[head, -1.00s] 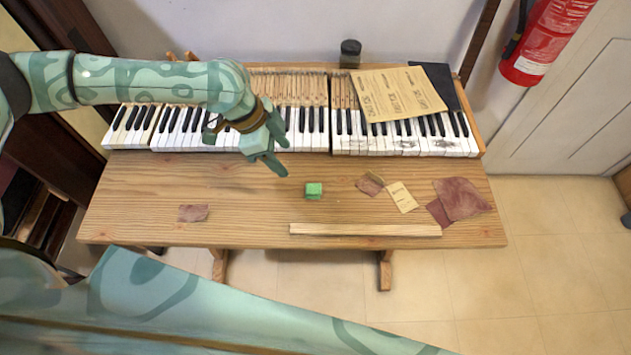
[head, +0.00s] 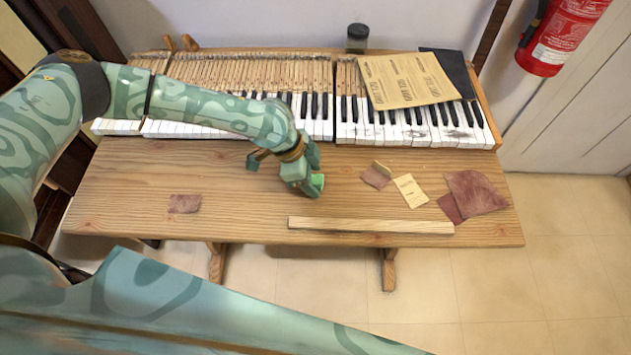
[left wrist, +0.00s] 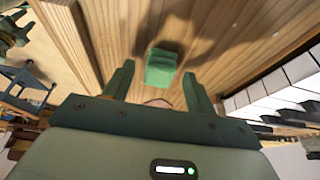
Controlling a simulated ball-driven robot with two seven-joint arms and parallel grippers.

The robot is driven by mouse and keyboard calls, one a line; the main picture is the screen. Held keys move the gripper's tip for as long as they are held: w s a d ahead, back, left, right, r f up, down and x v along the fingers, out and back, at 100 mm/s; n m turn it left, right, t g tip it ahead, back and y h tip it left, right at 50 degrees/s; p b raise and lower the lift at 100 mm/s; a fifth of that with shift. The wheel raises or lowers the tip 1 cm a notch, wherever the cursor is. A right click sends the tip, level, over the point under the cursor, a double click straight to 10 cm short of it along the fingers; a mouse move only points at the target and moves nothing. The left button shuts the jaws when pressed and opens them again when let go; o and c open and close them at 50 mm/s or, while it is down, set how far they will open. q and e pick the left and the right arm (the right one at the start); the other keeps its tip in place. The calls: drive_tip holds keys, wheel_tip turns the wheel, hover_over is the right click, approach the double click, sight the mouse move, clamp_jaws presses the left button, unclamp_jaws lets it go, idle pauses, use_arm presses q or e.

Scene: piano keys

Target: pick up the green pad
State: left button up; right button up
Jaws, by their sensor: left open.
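The green pad (head: 318,182) is a small block on the wooden bench, mostly hidden behind my left gripper in the head view. In the left wrist view the green pad (left wrist: 161,68) lies on the wood ahead of my gripper, between the lines of the two fingers. My left gripper (head: 311,188) is right over the pad in the head view. In the left wrist view my left gripper (left wrist: 160,88) is open, with nothing held between its fingers.
The wooden bench (head: 240,215) bears a row of piano keys (head: 400,132) at the back. A wooden strip (head: 370,226) lies along the front. Sandpaper pieces (head: 475,193) lie right, another (head: 184,203) left. Brown paper sheets (head: 408,80) and a jar (head: 357,38) are at the back.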

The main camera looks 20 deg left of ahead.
sight(320, 179)
use_arm(q)
drive_tip(key=c, duration=1.1)
drive_tip(key=shift+r, duration=0.15)
drive_tip(key=shift+r, duration=0.25)
wheel_tip(320, 179, up, 3)
drive_tip(key=shift+f+p, duration=0.15)
drive_tip(key=shift+p, duration=0.7)
drive_tip(key=s+d+r+p, duration=0.1)
drive_tip(key=s+r+p, duration=0.1)
drive_tip(key=s+r, duration=0.1)
drive_tip(key=s+d+r+p, duration=0.1)
drive_tip(key=s+r+p, duration=0.1)
drive_tip(key=s, duration=0.4)
drive_tip(key=s+d+r+p, duration=0.1)
drive_tip(key=s+r+p, duration=0.1)
drive_tip(key=s+r, duration=0.2)
drive_tip(key=shift+s+d+r, duration=0.1)
drive_tip(key=shift+s+r, duration=0.2)
drive_tip(key=shift+s, duration=0.1)
